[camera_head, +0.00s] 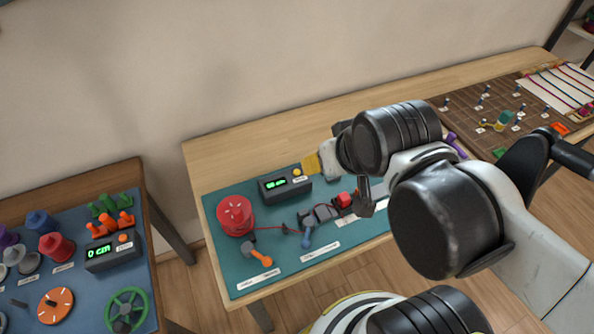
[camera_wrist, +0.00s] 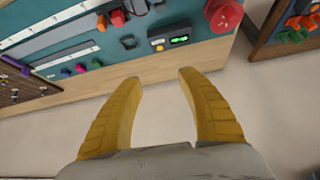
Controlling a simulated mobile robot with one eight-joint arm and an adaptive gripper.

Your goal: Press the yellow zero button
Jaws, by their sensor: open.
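The yellow button (camera_head: 297,172) sits on the top right of a small black box (camera_head: 285,187) with a green lit display, on the teal mat. In the wrist view the box (camera_wrist: 181,40) shows past my fingertips, with the yellow button (camera_wrist: 160,48) near its left end. My gripper (camera_head: 309,163) has yellow fingers and is just right of and behind the button in the head view. In the wrist view my gripper (camera_wrist: 157,76) is open and empty, its fingertips apart from the box and over the wood edge behind it. Exact height above the table is unclear.
A red spool (camera_head: 235,214) stands left of the box. Grey, red and blue parts (camera_head: 322,213) lie in front. The left table (camera_head: 153,190) holds spools, knobs and another display box (camera_head: 108,254). A brown pegboard (camera_head: 490,105) is at right. The wall is behind.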

